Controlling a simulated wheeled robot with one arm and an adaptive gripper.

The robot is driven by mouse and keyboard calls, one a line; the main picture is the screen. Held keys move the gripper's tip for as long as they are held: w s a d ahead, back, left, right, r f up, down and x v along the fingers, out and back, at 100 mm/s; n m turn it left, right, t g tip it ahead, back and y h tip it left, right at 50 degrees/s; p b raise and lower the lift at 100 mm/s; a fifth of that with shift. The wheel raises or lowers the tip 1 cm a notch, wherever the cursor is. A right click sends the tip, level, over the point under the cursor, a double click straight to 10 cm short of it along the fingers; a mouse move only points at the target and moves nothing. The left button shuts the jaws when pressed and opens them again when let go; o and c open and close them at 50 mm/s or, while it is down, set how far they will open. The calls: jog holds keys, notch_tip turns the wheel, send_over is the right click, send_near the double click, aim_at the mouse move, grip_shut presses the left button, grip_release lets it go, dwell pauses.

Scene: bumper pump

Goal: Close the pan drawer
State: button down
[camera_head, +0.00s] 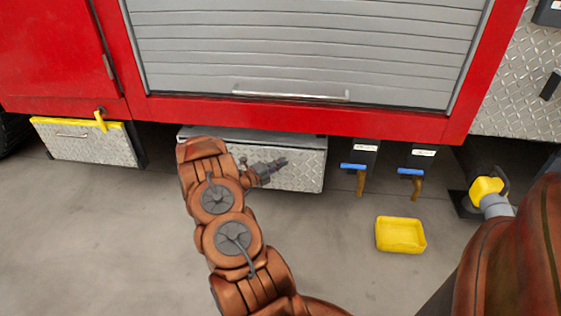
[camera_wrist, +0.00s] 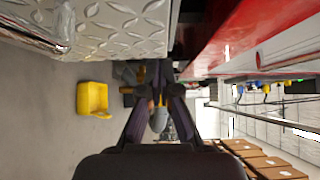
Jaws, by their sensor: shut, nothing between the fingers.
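The pan drawer (camera_head: 300,178) appears to be the diamond-plate box low under the red truck body, in the middle of the head view. Its grey top edge (camera_head: 300,141) juts out below the red sill; how far it is open I cannot tell. My gripper (camera_head: 280,163) is in front of the drawer's face, fingers pointing right, and my arm hides the drawer's left part. Contact is not clear. In the wrist view, my gripper (camera_wrist: 158,100) is shut and empty, with diamond plate (camera_wrist: 120,28) beside it and a chrome bar (camera_wrist: 38,32) at the upper left.
A yellow-topped diamond-plate box (camera_head: 85,143) is at the left. Two blue-handled valves (camera_head: 353,167) (camera_head: 410,171) hang right of the drawer. A yellow tray (camera_head: 400,235) lies on the floor, and a yellow-capped fitting (camera_head: 487,190) is farther right. The floor left of my arm is clear.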

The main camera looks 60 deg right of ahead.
aim_at(284, 151)
jog(key=d, duration=0.1)
jog(key=w+d+b, duration=0.1)
jog(key=d, duration=0.1)
jog(key=shift+w+d+f, duration=0.1)
jog(key=shift+w, duration=0.1)
jog(key=shift+w+d, duration=0.1)
jog(key=shift+d, duration=0.1)
jog(key=shift+w+d+p, duration=0.3)
jog(key=shift+d+p, duration=0.05)
jog(key=shift+d, duration=0.1)
jog(key=shift+w+d+r+p, duration=0.2)
jog(key=shift+d+p, duration=0.1)
jog(key=shift+d, duration=0.5)
jog(key=shift+d, duration=0.1)
jog(key=shift+s, duration=0.15)
